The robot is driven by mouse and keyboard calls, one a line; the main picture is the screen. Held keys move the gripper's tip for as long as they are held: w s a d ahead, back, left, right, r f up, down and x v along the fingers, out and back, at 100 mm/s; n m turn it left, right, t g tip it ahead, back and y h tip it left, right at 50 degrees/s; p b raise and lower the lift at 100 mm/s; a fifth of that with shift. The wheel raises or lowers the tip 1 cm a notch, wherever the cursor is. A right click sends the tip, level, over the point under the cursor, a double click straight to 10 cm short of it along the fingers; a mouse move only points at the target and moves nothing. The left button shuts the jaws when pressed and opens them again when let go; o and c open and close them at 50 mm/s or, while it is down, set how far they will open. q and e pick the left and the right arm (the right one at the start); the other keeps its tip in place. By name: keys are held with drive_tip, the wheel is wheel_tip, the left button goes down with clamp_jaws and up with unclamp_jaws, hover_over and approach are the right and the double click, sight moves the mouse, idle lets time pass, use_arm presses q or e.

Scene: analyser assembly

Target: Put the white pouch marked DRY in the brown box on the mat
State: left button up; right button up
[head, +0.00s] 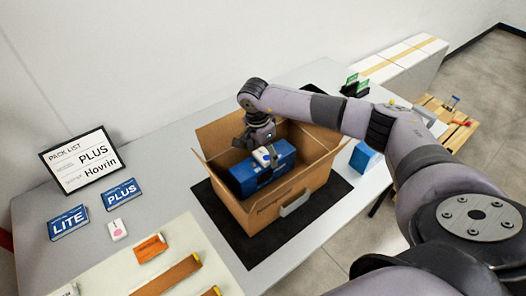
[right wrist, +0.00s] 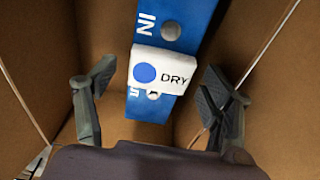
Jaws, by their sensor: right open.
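The brown box (head: 272,212) stands open on the black mat (head: 240,246). A blue package (head: 282,168) is inside the box and also shows in the right wrist view (right wrist: 185,20). The white pouch marked DRY (right wrist: 160,71) lies across the blue package inside the box; in the head view it is a small white patch (head: 263,157) under my gripper. My right gripper (right wrist: 155,92) is open, with its fingers apart on either side of the pouch and not touching it. In the head view my right gripper (head: 259,145) is inside the box opening. My left gripper is not in view.
A pack list sign (head: 82,161), blue LITE (head: 68,223) and PLUS (head: 122,194) cards, a small white card (head: 117,230) and orange-brown items (head: 150,248) are on the left of the table. A blue item (head: 364,158) stands right of the box. Raised flaps surround the box opening.

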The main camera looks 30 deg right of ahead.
drive_tip(key=shift+r, duration=0.15)
wheel_tip(320, 180, up, 12)
drive_tip(key=p, duration=0.7)
idle(0.9)
idle(0.6)
